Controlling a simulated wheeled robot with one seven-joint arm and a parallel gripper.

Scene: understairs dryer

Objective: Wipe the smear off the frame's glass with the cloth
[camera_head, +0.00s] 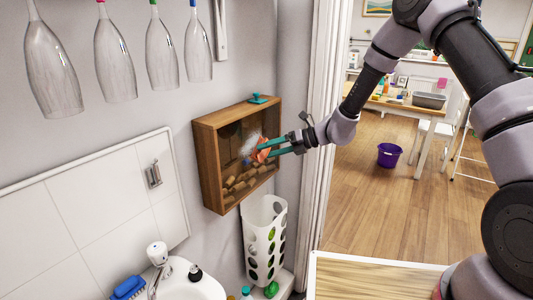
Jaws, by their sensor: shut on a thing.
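The wooden box frame (209,171) hangs on the grey wall in the middle of the head view, with several corks behind its glass. A whitish smear (249,145) shows on the upper middle of the glass. My gripper (266,151) reaches in from the right and is shut on the orange cloth (261,155). The cloth is at the glass, just right of the smear and close to it or overlapping its edge. I cannot tell whether the cloth touches the glass. The fingers hide part of the cloth and the glass behind them.
A small teal object (258,99) sits on top of the frame. A white perforated holder (263,240) stands just below. A sink with a tap (157,254) is at the lower left. A white door frame (318,120) stands close right.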

